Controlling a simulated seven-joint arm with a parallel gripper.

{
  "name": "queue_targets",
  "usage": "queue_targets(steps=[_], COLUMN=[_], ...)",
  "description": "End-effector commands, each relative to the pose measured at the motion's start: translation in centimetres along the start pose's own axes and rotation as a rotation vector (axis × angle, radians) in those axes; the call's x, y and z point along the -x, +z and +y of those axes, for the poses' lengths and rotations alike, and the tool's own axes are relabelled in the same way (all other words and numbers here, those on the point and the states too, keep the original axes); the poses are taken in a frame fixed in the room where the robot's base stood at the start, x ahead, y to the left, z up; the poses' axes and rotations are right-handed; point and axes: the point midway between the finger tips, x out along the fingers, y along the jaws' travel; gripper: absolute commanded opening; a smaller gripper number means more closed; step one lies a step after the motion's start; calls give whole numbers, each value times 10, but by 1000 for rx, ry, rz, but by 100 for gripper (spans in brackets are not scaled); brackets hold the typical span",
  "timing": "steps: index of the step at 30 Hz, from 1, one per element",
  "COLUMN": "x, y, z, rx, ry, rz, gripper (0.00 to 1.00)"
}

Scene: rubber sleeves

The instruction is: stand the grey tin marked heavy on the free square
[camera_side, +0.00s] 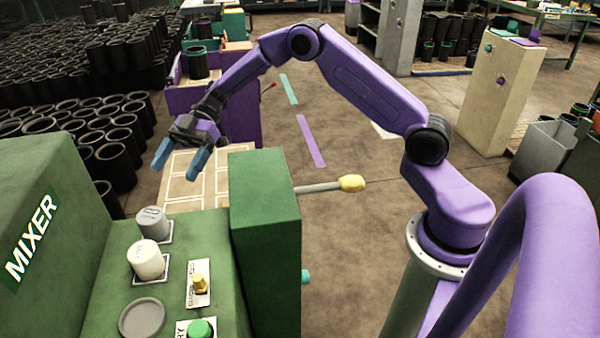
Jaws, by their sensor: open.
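A grey tin (152,223) stands upright on a white-edged square on the green mixer's ledge. Dark lettering shows on it, too small to read. A white tin (146,260) stands just in front of it on another such square. A pale board (176,206) with several outlined squares lies behind the ledge. The squares I can see on it look empty; the green block hides its right part. My gripper (180,159) hangs above this board with its blue fingers apart and nothing between them. It is behind and above the grey tin, not touching it.
A tall green block (263,205) rises right of the ledge, with a yellow-tipped lever (350,184) sticking out. Black sleeves (112,160) crowd the left.

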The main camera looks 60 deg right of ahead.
Motion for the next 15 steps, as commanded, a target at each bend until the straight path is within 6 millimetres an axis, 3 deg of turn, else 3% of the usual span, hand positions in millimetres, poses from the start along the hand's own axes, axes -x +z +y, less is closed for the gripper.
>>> queue_targets(steps=[5,10,15], x=[-16,-39,-41], y=[-19,-48,-61], z=[-31,-110,-198], rx=[-82,-272,-434], ry=[-74,-184,-189], rz=[-81,-316,-592], gripper=[88,88,88])
